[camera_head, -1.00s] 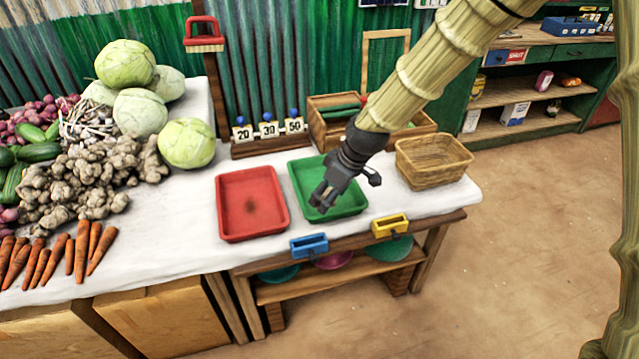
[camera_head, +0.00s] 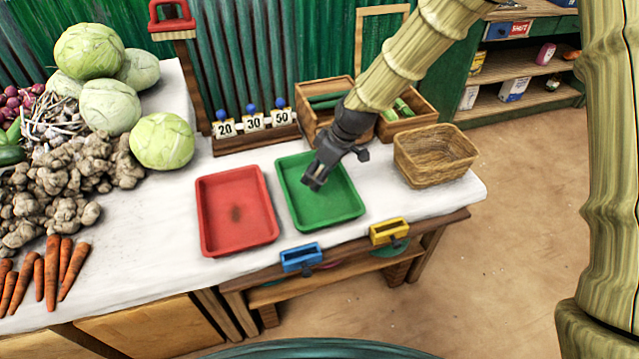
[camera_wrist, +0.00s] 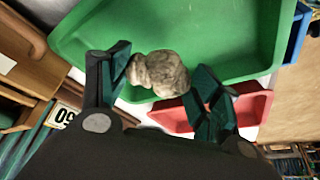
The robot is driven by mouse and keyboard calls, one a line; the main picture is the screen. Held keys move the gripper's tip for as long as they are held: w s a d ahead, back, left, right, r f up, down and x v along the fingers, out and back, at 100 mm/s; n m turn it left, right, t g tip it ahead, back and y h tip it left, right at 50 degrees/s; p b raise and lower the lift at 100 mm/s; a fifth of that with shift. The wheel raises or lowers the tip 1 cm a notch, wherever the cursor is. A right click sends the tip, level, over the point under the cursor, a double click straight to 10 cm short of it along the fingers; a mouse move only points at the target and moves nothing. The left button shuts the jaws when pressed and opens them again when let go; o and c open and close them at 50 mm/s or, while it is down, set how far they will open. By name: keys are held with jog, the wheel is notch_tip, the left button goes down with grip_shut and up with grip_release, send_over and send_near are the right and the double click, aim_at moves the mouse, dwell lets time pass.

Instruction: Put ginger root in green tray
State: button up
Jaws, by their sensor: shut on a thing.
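My gripper (camera_head: 314,184) is above the green tray (camera_head: 345,207) in the head view, angled down and to the left. In the wrist view, my gripper (camera_wrist: 160,85) is shut on a knobbly grey-brown ginger root (camera_wrist: 165,74), held between its two fingers. The green tray (camera_wrist: 190,30) fills much of the background behind the root. The held root cannot be made out in the head view. More ginger roots (camera_head: 60,185) lie in a heap on the left of the table.
A red tray (camera_head: 218,200) is left of the green tray, and a wicker basket (camera_head: 435,155) is to its right. Number cards (camera_head: 253,122) and a wooden box (camera_head: 325,120) stand behind. Cabbages (camera_head: 162,141) and carrots (camera_head: 48,270) lie at left. Blue (camera_head: 300,257) and yellow (camera_head: 388,231) holders are at the front edge.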

aim_at(320, 194)
jog(key=shift+f, duration=2.6)
jog(key=o, duration=1.1)
jog(key=shift+r, duration=0.1)
jog(key=v, duration=1.2)
jog(key=shift+s+b, duration=0.1)
jog(key=shift+b, duration=0.2)
